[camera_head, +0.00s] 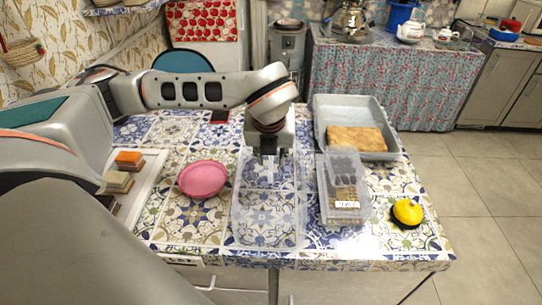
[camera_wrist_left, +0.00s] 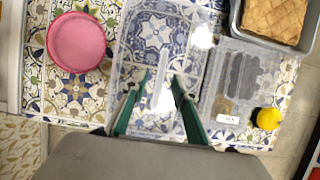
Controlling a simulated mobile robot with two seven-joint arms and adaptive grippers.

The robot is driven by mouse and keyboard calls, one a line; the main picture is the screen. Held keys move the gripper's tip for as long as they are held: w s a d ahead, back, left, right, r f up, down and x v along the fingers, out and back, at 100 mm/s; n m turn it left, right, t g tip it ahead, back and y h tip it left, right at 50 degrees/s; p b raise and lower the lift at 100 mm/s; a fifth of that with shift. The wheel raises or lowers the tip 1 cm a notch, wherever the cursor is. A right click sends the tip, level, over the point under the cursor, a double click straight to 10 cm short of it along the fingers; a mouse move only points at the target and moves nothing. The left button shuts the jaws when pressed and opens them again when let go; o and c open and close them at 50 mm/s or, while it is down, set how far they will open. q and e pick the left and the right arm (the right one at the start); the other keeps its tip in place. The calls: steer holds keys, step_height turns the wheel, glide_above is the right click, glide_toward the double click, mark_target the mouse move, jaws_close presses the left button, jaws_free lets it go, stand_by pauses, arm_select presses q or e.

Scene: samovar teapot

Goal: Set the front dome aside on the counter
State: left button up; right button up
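A clear, see-through dome (camera_head: 268,225) is on the patterned counter (camera_head: 190,225). It is empty, and the tiles show through it. In the left wrist view the dome (camera_wrist_left: 195,60) spreads around and beyond my fingers. My left gripper (camera_head: 269,153) points down at the far part of the dome. In the wrist view the green fingers of my left gripper (camera_wrist_left: 160,76) stand apart, with a bright glare between them. I cannot tell whether they touch the dome. My right gripper is not in view.
A second clear box (camera_head: 347,205) with dark and brown contents and a label stands right of the dome. Behind it is a grey tray (camera_head: 392,150) with a pastry (camera_head: 357,139). A pink bowl (camera_head: 203,179) is left; a yellow item (camera_head: 407,211) is right. Bare counter shows front left.

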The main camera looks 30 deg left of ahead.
arm_select(q)
steer(key=v, duration=1.2)
